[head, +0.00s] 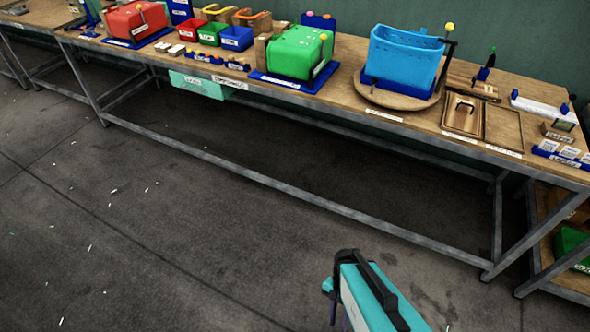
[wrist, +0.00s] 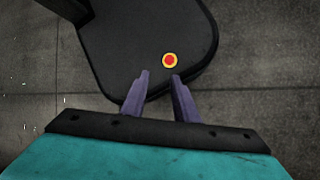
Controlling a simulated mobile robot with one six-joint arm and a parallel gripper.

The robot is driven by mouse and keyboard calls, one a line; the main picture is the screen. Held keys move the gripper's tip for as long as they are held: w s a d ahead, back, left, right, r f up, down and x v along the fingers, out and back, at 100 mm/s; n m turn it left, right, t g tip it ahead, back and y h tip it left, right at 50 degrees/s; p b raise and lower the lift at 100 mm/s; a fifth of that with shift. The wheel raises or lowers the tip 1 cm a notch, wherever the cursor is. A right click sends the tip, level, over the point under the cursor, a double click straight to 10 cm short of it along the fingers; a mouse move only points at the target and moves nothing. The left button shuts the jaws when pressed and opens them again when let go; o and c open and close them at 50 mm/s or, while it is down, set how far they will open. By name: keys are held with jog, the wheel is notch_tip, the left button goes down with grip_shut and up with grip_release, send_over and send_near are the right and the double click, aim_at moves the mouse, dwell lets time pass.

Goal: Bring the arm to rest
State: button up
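My gripper (wrist: 160,78) shows in the wrist view with its two purple fingers apart and nothing between them. It points down over my own dark base, clear of the bench. In the head view my teal and black arm end shows at the bottom, right of centre, over bare floor; the fingers are mostly hidden there. My arm touches nothing that I can see.
A long wooden workbench (head: 370,118) crosses the top. A lower shelf unit stands at right.

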jog(key=n, duration=0.2)
jog(key=d+n, duration=0.1)
jog(key=n, duration=0.2)
jog(key=d+n, duration=0.1)
jog(key=n, duration=0.2)
jog(key=shift+s+d+r+h, duration=0.1)
jog(key=shift+d+r+h, duration=0.15)
jog(key=shift+r+h, duration=0.1)
jog(key=shift+c, duration=0.3)
dwell(2.0)
